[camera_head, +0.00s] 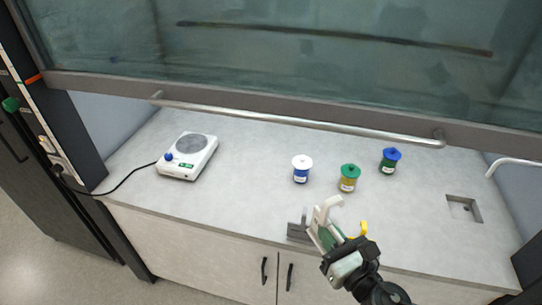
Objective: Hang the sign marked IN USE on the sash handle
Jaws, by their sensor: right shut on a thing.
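The sash handle (290,120) is a long metal bar fixed along the lower edge of the raised glass sash (290,50). My right gripper (340,252) is low in the view, near the front edge of the worktop. It is shut on a sign (328,236) with a green face and a white hooked top. The sign is tilted and seen at an angle, and its lettering cannot be read. It shows well below the handle in the picture, apart from it. My left gripper is not in view.
A grey metal piece (297,232) and a yellow piece (362,229) show beside the sign. A hotplate (189,156) stands at left. White-, green- and blue-capped jars (301,170) (348,178) (389,161) stand mid-worktop. A small sink (463,208) is at right.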

